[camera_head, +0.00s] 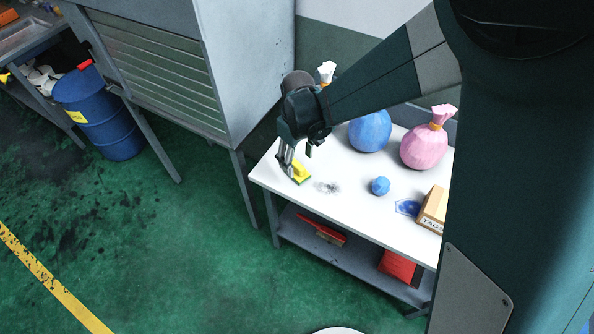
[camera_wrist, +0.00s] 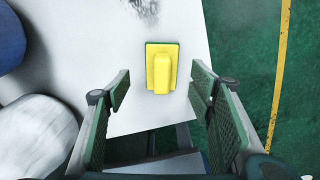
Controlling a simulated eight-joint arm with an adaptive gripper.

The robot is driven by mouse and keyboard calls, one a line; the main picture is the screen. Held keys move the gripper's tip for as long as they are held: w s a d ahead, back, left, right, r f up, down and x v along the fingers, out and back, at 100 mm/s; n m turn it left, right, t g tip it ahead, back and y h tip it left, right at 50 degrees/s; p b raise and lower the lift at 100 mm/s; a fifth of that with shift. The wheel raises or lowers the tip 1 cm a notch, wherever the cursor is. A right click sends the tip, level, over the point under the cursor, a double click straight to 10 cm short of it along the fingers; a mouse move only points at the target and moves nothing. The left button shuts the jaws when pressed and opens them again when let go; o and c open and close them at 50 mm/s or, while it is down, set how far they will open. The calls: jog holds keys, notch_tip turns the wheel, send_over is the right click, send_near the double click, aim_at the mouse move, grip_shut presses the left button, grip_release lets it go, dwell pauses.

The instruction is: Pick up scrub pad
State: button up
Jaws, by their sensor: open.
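The scrub pad (camera_wrist: 162,68) is a yellow block with a raised grip on a thin green base. In the wrist view it lies on the white table top (camera_wrist: 188,26), ahead of my gripper (camera_wrist: 158,92) and roughly centred between the fingers. In the head view the scrub pad (camera_head: 301,172) lies at the left end of the white table, partly behind the fingers. My gripper (camera_head: 298,162) is open and empty there, close to the pad. The head view does not show clearly how far above the table the fingertips are.
A dark smudge (camera_head: 327,187) marks the table right of the pad. A small blue ball (camera_head: 380,186), a large blue bag (camera_head: 370,131), a pink bag (camera_head: 424,148) and a cardboard box (camera_head: 433,209) stand farther right. A grey cabinet (camera_head: 243,60) stands close on the left.

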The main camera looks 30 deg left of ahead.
aim_at(297, 164)
jog(key=shift+s+a+f+b, duration=0.1)
jog(key=shift+f+b, duration=0.1)
jog(key=shift+f, duration=1.1)
jog(key=shift+s+f+b, duration=0.1)
jog(key=shift+f+b, duration=0.05)
jog(key=shift+f, duration=1.15)
jog(key=c, duration=1)
